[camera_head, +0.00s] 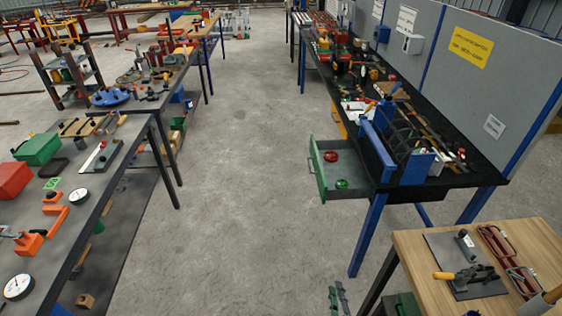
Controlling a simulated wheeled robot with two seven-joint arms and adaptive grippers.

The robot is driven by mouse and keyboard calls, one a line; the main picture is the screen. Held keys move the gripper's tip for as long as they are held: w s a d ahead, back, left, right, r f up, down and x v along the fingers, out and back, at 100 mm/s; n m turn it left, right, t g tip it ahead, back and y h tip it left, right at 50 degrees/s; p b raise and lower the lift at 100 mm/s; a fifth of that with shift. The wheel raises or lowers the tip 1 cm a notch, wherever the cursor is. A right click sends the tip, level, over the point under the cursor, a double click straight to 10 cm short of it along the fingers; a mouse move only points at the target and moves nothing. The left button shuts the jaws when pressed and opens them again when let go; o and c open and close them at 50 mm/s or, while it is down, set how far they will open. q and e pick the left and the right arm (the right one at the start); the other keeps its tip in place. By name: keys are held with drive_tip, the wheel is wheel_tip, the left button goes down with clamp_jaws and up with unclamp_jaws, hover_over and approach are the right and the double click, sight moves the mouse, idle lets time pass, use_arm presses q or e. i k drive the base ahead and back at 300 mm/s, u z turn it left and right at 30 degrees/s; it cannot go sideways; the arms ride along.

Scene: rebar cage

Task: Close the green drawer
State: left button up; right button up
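The green drawer (318,172) is pulled out from under the black-topped workbench (455,181) on the right side. Its green front with a handle faces left, and its grey inside holds a red round part and a green round part. My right gripper (338,291) shows at the bottom edge as two separate greenish fingers with a gap between them. It is open and empty, over the floor, below and apart from the drawer. My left gripper is not in view.
A blue workbench leg (368,235) stands below the drawer. A wooden table (415,254) with tools is at the lower right. A grey bench (103,208) with gauges and boxes runs along the left. The concrete floor (240,200) between is clear.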

sight(349, 167)
drive_tip(key=u, duration=0.8)
drive_tip(key=i, duration=1.7)
drive_tip(key=z, duration=0.8)
drive_tip(key=i, duration=0.65)
drive_tip(key=z, duration=0.45)
